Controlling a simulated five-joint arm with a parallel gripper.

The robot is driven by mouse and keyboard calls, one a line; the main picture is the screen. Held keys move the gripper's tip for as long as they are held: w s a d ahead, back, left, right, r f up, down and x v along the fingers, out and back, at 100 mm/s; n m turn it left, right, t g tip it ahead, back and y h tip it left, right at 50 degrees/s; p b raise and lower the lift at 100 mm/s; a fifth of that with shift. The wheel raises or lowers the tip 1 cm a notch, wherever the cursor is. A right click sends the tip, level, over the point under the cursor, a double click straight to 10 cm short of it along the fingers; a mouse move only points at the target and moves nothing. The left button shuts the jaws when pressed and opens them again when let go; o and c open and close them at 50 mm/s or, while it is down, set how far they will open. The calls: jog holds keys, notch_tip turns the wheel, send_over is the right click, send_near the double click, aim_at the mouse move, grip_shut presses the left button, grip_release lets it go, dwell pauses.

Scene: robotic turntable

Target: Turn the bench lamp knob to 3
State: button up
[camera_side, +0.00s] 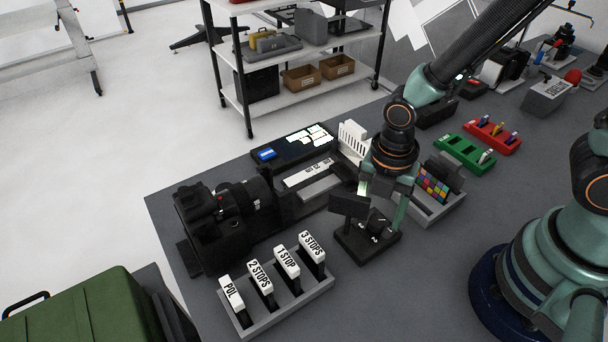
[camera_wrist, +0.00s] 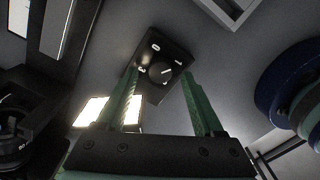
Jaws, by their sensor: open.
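The bench lamp has a black base (camera_side: 367,246) on the dark table, with a dark rectangular head (camera_side: 349,206) above its left side. Its round dark knob (camera_wrist: 161,72) shows in the wrist view, with a light pointer line and white digits around it. The digits are small and tilted, so I cannot tell which one the pointer marks. My gripper (camera_side: 381,214) points down over the base. In the wrist view its green fingers (camera_wrist: 160,74) are open, one on each side of the knob. I cannot tell if they touch it.
A grey rack (camera_side: 284,309) of labelled filters stands in front of the lamp. A black camera (camera_side: 222,222) is to the left. A colour chart (camera_side: 433,185) stands close behind my gripper on the right. Green (camera_side: 464,153) and red (camera_side: 492,137) trays lie farther back.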

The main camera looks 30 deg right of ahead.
jog(key=shift+f, duration=0.7)
grip_shut()
